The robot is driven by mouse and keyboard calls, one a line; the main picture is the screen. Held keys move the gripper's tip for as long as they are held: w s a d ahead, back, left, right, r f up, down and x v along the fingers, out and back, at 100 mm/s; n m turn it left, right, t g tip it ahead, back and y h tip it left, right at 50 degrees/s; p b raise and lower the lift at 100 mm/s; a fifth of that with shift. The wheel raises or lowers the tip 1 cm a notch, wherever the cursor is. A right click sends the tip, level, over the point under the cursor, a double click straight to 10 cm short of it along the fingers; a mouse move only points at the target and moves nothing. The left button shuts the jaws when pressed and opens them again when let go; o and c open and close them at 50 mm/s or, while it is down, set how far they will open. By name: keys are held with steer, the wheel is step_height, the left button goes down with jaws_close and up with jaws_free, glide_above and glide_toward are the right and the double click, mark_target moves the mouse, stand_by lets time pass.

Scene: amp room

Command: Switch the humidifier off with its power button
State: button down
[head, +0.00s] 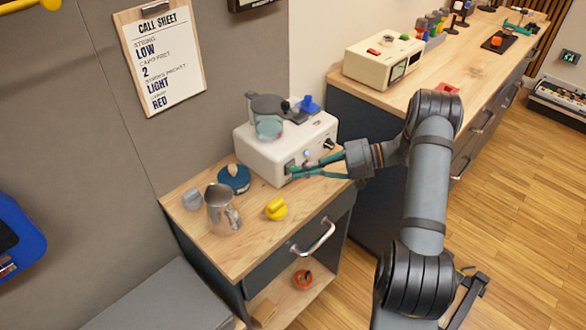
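A white box-shaped device (262,158), which seems to be the humidifier, stands on the small wooden cabinet. A dark grey part and a translucent teal vessel sit on its top. Its front has a small blue round light or button (306,154) and a black knob (328,144). My gripper (291,172) reaches in from the right, its teal fingers at the lower left of this front. The fingertips converge and look shut, with nothing visible between them. They cover part of the front; I cannot tell whether they touch it, or which control is the power button.
A metal pitcher (221,211), a yellow knob-shaped item (276,209), a grey item (192,199) and a dark blue round item (233,180) stand on the cabinet. A cream device with a red button (381,62) is on the long counter. A drawer handle (314,238) projects forward.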

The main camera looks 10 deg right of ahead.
steer(key=shift+w+a, duration=0.15)
steer(key=shift+w, duration=0.05)
steer(key=shift+r, duration=0.1)
steer(key=shift+s+p, duration=0.3)
steer(key=shift+p, duration=0.25)
steer(key=shift+d, duration=0.2)
steer(key=shift+s, duration=0.1)
steer(key=shift+s+d+p, duration=0.4)
steer(key=shift+s+d, duration=0.2)
steer(key=shift+s, duration=0.2)
steer(key=shift+s+d+p, duration=0.35)
steer(key=shift+s+d, duration=0.2)
steer(key=shift+s, duration=0.3)
steer(key=shift+s+d+p, duration=0.4)
steer(key=shift+s+d, duration=0.2)
steer(key=shift+s, duration=0.2)
